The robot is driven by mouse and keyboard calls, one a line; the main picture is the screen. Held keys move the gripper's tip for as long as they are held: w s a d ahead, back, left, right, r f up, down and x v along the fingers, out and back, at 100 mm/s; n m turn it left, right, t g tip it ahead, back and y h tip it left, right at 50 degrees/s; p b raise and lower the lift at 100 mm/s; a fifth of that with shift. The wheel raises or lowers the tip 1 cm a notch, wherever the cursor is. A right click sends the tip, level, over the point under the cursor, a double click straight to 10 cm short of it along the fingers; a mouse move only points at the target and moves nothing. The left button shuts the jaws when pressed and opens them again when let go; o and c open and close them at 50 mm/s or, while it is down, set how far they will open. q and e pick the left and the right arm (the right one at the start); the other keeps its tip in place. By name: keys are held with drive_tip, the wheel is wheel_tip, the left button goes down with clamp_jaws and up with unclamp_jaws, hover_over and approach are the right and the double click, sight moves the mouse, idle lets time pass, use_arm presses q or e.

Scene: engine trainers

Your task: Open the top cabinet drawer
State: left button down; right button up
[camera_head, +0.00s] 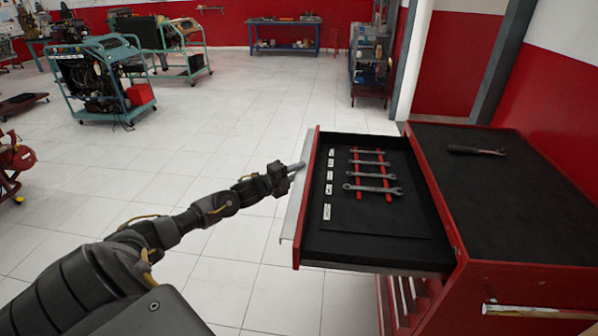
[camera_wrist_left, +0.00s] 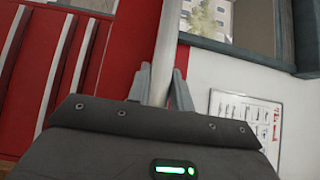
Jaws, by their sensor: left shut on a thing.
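The red cabinet (camera_head: 525,285) stands at the right. Its top drawer (camera_head: 385,262) is pulled well out to the left and shows a black lined inside with several wrenches (camera_head: 372,189) on it. A pale metal handle strip (camera_head: 291,215) runs along the drawer front. My left gripper (camera_head: 293,168) reaches in from the left and is shut on this handle near its far end. In the left wrist view, the fingers (camera_wrist_left: 160,88) sit on either side of a pale bar (camera_wrist_left: 167,45), which is the handle. My right gripper is not in view.
A tool (camera_head: 476,150) lies on the cabinet's black top. A side handle (camera_head: 540,312) juts out at the lower right. The tiled floor left of the drawer is clear. Engine trainers (camera_head: 95,80) on wheeled frames stand farther back at the left. A blue workbench (camera_head: 285,22) is at the far wall.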

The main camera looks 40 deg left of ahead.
use_arm(q)
drive_tip(key=c, duration=1.4)
unclamp_jaws()
drive_tip(key=shift+s+d+f, duration=0.1)
drive_tip(key=shift+f, duration=0.35)
drive_tip(key=shift+o, duration=0.4)
drive_tip(key=shift+r, duration=0.15)
drive_tip(key=b+v, duration=0.1)
drive_tip(key=v, duration=0.9)
drive_tip(key=shift+s, duration=0.3)
